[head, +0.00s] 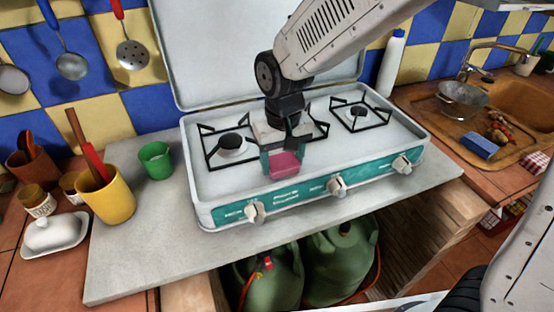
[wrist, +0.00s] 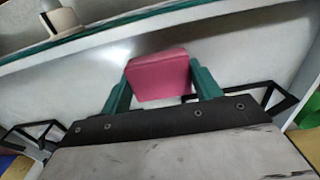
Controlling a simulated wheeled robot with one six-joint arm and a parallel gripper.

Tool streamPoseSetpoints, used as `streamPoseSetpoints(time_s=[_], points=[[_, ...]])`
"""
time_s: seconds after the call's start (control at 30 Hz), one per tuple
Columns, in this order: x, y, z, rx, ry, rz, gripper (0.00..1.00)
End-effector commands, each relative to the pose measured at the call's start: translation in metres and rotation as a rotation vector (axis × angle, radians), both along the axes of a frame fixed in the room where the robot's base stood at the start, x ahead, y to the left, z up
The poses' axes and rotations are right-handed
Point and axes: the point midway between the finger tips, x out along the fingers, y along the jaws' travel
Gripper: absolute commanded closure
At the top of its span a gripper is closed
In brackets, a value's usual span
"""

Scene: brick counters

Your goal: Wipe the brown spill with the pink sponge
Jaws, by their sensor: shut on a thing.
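The pink sponge (head: 284,165) is held at the front of the stove, above its white top between the two burners. It also shows in the wrist view (wrist: 158,77), between the two green fingers. My gripper (head: 281,157) is shut on the sponge and points downward; in the wrist view (wrist: 160,88) a finger presses each side of it. I cannot tell whether the sponge touches the stove top. No brown spill can be made out in either view; the area under the sponge and gripper is hidden.
The white stove (head: 210,180) has black burner grates (head: 356,112), front knobs (head: 335,187) and a raised lid (head: 240,45). A green cup (head: 156,160) and a yellow cup with utensils (head: 108,200) stand left. A blue sponge (head: 480,146) lies by the sink (head: 524,95).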

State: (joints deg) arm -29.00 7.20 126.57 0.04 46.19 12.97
Motion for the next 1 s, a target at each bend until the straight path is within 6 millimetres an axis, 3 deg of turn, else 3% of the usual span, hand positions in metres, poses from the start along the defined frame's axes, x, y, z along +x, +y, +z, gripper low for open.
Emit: streamPoseSetpoints(time_s=[1.0], points=[[0.008,-0.035,-0.003,-0.003,0.004,0.001,0.55]])
